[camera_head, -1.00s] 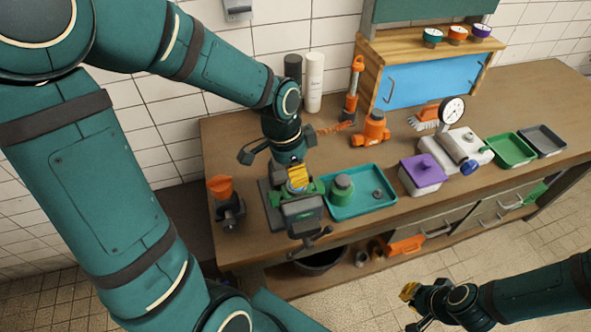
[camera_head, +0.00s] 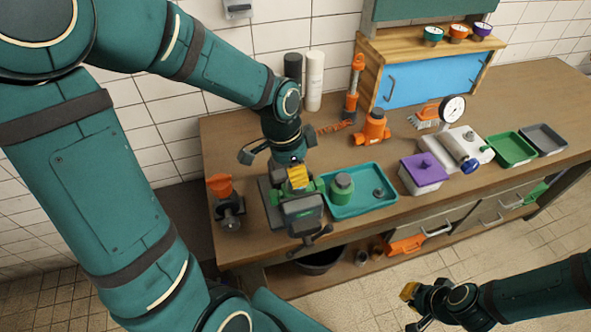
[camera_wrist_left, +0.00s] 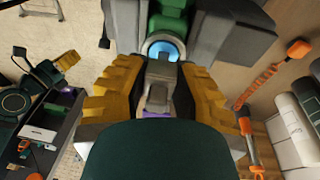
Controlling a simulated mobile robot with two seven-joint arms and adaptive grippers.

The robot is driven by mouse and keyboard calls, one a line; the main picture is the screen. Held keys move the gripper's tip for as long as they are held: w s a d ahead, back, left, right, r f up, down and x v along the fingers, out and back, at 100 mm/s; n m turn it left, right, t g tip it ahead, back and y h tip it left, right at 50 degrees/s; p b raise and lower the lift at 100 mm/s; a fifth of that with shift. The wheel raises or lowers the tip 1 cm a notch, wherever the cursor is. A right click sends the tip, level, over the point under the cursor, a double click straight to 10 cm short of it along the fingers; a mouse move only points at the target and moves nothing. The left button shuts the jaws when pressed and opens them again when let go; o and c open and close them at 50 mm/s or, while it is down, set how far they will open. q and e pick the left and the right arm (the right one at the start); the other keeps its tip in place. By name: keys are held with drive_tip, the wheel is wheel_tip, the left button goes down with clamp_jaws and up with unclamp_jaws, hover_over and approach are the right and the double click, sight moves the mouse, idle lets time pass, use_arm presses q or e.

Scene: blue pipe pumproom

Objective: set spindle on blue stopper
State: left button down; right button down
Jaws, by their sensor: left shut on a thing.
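My left gripper (camera_head: 298,178) points down over the grey vise (camera_head: 302,212) at the table's left. In the left wrist view its yellow-padded fingers (camera_wrist_left: 160,100) are shut on a small grey piece, seemingly the spindle (camera_wrist_left: 158,75), with a bit of purple at its lower end. The blue stopper (camera_wrist_left: 167,48) shows as a bright blue round face beside the spindle, in a green body (camera_wrist_left: 167,22) between the vise jaws. Whether spindle and stopper touch cannot be told. In the head view the gripper hides the stopper. My right gripper (camera_head: 409,292) hangs low in front of the table; its opening is unclear.
A teal tray (camera_head: 374,206) with a green part (camera_head: 341,186) stands right of the vise. An orange funnel-topped item (camera_head: 220,188) stands to its left.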

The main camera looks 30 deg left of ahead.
use_arm(q)
drive_tip(key=shift+f+b, duration=0.85)
drive_tip(key=shift+f, duration=0.25)
idle(0.4)
drive_tip(key=c, duration=0.8)
unclamp_jaws()
drive_tip(key=shift+o, duration=0.2)
drive_tip(key=shift+r, duration=0.2)
drive_tip(key=shift+r+p, duration=2.85)
drive_tip(key=shift+r, duration=0.5)
